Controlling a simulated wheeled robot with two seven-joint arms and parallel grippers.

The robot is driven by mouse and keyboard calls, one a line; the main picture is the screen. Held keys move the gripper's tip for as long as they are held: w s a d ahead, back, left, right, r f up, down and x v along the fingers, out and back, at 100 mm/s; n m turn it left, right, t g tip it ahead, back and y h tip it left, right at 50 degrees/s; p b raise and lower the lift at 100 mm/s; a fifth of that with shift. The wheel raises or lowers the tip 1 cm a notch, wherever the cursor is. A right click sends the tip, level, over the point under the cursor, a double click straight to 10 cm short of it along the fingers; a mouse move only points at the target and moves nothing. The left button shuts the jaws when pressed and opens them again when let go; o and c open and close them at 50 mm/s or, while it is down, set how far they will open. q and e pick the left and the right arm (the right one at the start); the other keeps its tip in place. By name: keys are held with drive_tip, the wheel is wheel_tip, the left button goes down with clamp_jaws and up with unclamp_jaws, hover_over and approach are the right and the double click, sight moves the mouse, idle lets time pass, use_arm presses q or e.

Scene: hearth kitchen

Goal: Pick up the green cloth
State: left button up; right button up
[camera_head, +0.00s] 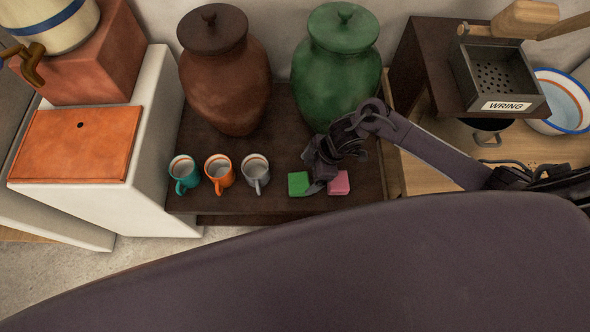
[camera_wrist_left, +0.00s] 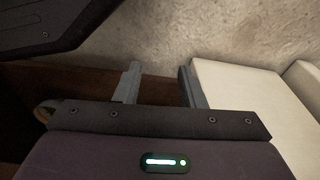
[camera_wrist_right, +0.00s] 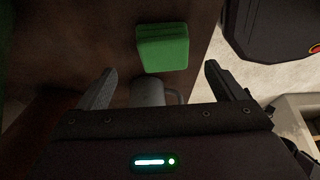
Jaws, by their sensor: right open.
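The green cloth (camera_head: 298,183) is a small folded block lying on the dark brown table (camera_head: 225,203) near its front edge. In the right wrist view the green cloth (camera_wrist_right: 162,47) appears ahead of my open right gripper (camera_wrist_right: 160,82), between the lines of its fingers. In the head view my right gripper (camera_head: 315,184) is over the table, just right of the green cloth, between it and a pink cloth (camera_head: 340,182). Nothing is held in it. My left gripper (camera_wrist_left: 160,84) is open and empty in the left wrist view; the head view does not show it.
A grey mug (camera_head: 255,173), an orange mug (camera_head: 219,174) and a teal mug (camera_head: 184,174) stand left of the cloths. A brown jar (camera_head: 225,80) and a green jar (camera_head: 336,75) stand behind. A wringing box (camera_head: 500,75) is at right.

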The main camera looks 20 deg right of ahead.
sight(300, 181)
drive_tip(key=shift+a+f, duration=0.25)
drive_tip(key=shift+f, duration=0.4)
drive_tip(key=shift+s+a+f+b, duration=0.15)
drive_tip(key=shift+a+f+b, duration=0.15)
drive_tip(key=shift+f, duration=0.15)
drive_tip(key=b+x, duration=0.1)
drive_tip(key=x, duration=0.2)
drive_tip(key=shift+a+f, duration=0.2)
drive_tip(key=shift+f, duration=0.1)
drive_tip(key=shift+a+f, duration=0.2)
drive_tip(key=shift+f, duration=0.2)
use_arm(q)
wheel_tip(300, 181, up, 6)
drive_tip(key=w+d, duration=0.1)
drive_tip(key=w, duration=0.1)
drive_tip(key=shift+d+f, duration=0.25)
drive_tip(key=shift+d, duration=0.15)
drive_tip(key=shift+w, duration=0.1)
use_arm(e)
drive_tip(key=shift+c, duration=0.3)
drive_tip(key=c, duration=1)
